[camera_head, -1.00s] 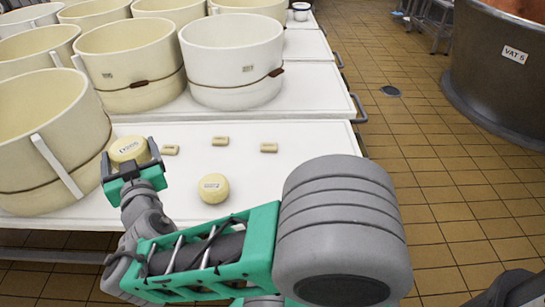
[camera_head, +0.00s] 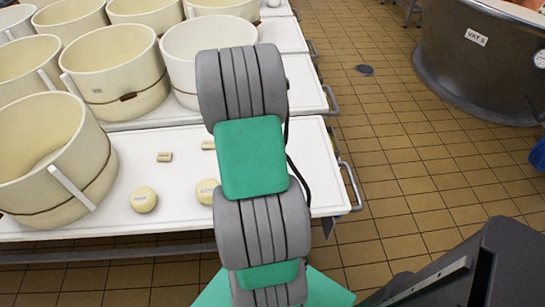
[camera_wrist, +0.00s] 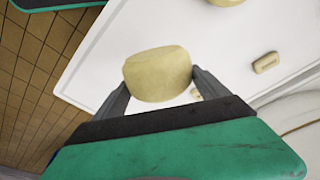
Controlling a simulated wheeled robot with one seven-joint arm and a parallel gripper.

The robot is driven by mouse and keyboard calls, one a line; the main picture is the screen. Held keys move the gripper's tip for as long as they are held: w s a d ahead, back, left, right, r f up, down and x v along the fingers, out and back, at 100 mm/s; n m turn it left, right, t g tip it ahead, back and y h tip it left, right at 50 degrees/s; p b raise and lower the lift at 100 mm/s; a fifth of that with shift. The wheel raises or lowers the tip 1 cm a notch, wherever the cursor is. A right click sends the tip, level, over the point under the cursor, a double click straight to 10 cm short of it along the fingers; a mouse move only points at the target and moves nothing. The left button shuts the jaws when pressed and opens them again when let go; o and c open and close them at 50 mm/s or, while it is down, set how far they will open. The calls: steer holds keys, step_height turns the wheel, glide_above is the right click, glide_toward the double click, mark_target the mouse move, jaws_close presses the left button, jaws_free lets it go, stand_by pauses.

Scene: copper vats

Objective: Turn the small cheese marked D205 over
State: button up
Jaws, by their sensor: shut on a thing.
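My gripper (camera_wrist: 160,80) is shut on a small pale yellow cheese (camera_wrist: 156,66) in the wrist view, one finger on each side. No mark shows on the part of the held cheese that I see. The gripper appears to be over the white table. In the head view my arm hides the gripper and the held cheese. Two other small round cheeses, a left one (camera_head: 144,199) and a right one (camera_head: 207,191), lie on the table with marks facing up, too small to read. I cannot tell which cheese is D205.
The white table (camera_head: 110,228) has small marked blocks (camera_head: 165,157) on it; one block (camera_wrist: 266,62) shows in the wrist view. Large cream tubs (camera_head: 115,70) stand at the left and back. A vat marked VAT 6 (camera_head: 480,70) stands right, across open tiled floor (camera_head: 400,160).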

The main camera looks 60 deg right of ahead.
steer(key=s+d+m+y+p, duration=0.1)
steer(key=s+m+y+p, duration=0.15)
steer(key=s, duration=0.35)
steer(key=shift+n+h, duration=0.25)
steer(key=shift+n, duration=0.1)
step_height(320, 180, down, 7)
steer(key=b, duration=0.6)
steer(key=shift+d+f, duration=0.15)
steer(key=shift+f+b, duration=0.5)
steer(key=shift+f, duration=0.15)
steer(key=o, duration=1.7)
steer(key=shift+o, duration=0.2)
steer(key=shift+r, duration=0.1)
